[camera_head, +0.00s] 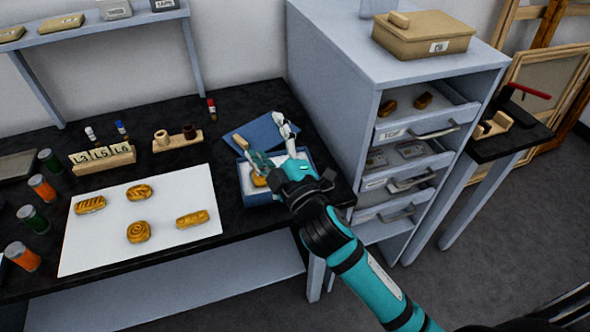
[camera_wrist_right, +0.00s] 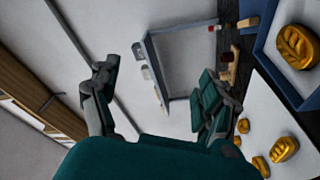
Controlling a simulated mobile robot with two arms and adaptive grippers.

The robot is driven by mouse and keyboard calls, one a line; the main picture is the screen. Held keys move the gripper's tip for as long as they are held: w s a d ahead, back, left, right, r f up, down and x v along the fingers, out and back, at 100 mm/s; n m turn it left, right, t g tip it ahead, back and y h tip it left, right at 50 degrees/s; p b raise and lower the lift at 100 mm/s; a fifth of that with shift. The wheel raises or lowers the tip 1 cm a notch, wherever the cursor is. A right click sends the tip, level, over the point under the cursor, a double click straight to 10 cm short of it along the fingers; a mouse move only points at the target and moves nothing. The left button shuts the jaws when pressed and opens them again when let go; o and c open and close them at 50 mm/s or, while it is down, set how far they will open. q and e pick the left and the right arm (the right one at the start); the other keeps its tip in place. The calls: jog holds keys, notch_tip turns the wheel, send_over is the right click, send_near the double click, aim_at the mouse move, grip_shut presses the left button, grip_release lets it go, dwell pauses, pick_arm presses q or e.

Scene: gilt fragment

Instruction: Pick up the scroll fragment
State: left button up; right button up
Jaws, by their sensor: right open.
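Several gold carved fragments lie on a white sheet (camera_head: 110,255): a ribbed one (camera_head: 90,205), a leaf-like one (camera_head: 139,192), a rounded one with curling lines (camera_head: 138,232) and a long one (camera_head: 192,219). I cannot tell for sure which is the scroll fragment; the rounded one looks most scroll-like. Another gold fragment (camera_wrist_right: 298,45) sits in an open blue box (camera_head: 265,198), partly hidden by my right gripper in the head view. My right gripper (camera_head: 266,140) is open and empty above that box, its fingers wide apart in the wrist view (camera_wrist_right: 158,72). My left gripper is not in view.
A label stand (camera_head: 103,160), small bottles and several dark and orange jars (camera_head: 42,187) line the bench's left and back. A blue lid (camera_head: 262,130) lies behind the box. A grey drawer cabinet (camera_head: 335,75) with open drawers stands right of the bench.

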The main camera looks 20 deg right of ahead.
jog(key=s+a+r+n+g+y, duration=0.1)
jog(key=s+a+r+n+y, duration=0.1)
jog(key=a+r+n+y, duration=1.15)
jog(key=s+a+f+n+g+y, duration=0.15)
jog(key=s+a+n+g, duration=0.3)
jog(key=n+g, duration=0.7)
jog(key=s+a+f+n+g, duration=0.3)
jog(key=a+n+g, duration=0.35)
jog(key=n, duration=0.75)
jog(key=w+d+f+n+h, duration=0.6)
jog(key=d+f+n+h, duration=0.2)
jog(key=d+f+h, duration=0.35)
jog(key=w+d+r+t+h, duration=0.1)
jog(key=w+d+r+h, duration=0.15)
jog(key=d+h, duration=0.4)
jog(key=w+d+r+t+h, duration=0.1)
jog(key=w+d+r+h, duration=0.2)
jog(key=d, duration=0.7)
jog(key=p+x, duration=0.1)
jog(key=x, duration=1.1)
jog(key=shift+w+a+f, duration=0.1)
jog(key=shift+w+f, duration=0.1)
jog(key=shift+f, duration=0.15)
jog(key=p+x, duration=0.2)
jog(key=x, duration=0.2)
jog(key=shift+s+f, duration=0.15)
jog(key=shift+f, duration=0.55)
